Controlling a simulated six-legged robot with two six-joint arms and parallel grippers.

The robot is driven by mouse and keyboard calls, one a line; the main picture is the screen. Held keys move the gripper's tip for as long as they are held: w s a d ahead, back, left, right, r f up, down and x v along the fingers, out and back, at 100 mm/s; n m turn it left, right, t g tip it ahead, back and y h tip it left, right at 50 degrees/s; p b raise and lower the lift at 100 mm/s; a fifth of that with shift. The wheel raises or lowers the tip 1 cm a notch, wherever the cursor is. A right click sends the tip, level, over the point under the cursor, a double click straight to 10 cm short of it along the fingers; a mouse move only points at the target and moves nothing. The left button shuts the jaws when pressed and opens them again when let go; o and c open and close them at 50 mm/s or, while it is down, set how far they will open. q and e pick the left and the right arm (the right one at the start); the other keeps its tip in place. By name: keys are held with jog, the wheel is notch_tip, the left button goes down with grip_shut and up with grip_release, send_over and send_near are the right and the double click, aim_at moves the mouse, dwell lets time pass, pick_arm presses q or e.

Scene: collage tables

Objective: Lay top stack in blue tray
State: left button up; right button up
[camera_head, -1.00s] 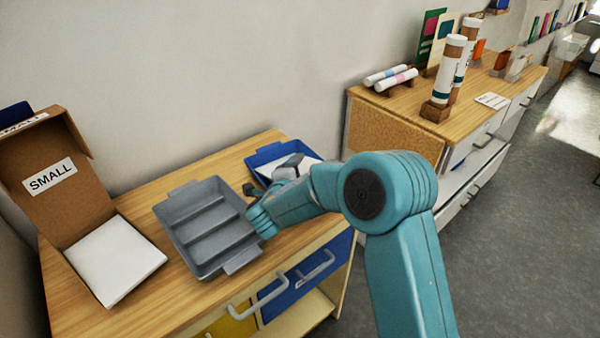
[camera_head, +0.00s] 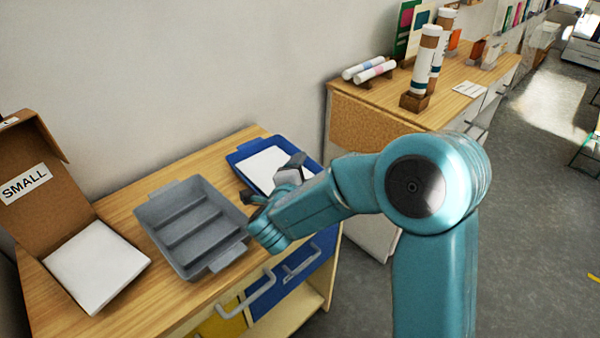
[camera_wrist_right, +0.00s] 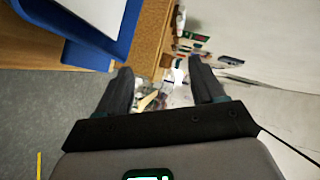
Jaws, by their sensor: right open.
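The blue tray (camera_head: 233,159) sits on the wooden tabletop, right of the grey tray. A flat white stack (camera_head: 262,165) lies inside it, partly hidden by my right gripper. My right gripper (camera_head: 272,181) is in front of the tray's near side, open and empty. In the right wrist view the gripper (camera_wrist_right: 160,72) has its fingers apart with nothing between them. There the blue tray (camera_wrist_right: 121,42) and the white stack (camera_wrist_right: 97,12) show at the upper left, clear of the fingers. Another white stack (camera_head: 97,265) lies in the open cardboard box marked SMALL. My left gripper is not in view.
The grey divided tray (camera_head: 160,212) looks empty and stands between the box (camera_head: 35,187) and the blue tray. Drawer handles (camera_head: 255,295) jut from the cabinet front. A second cabinet (camera_head: 372,122) with tubes stands at the right. Bare floor lies right of it.

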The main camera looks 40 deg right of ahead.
notch_tip(320, 180, up, 6)
jog(key=s+p, duration=0.2)
jog(key=p, duration=0.2)
jog(key=shift+s, duration=0.4)
jog(key=shift+r, duration=0.1)
dwell(0.4)
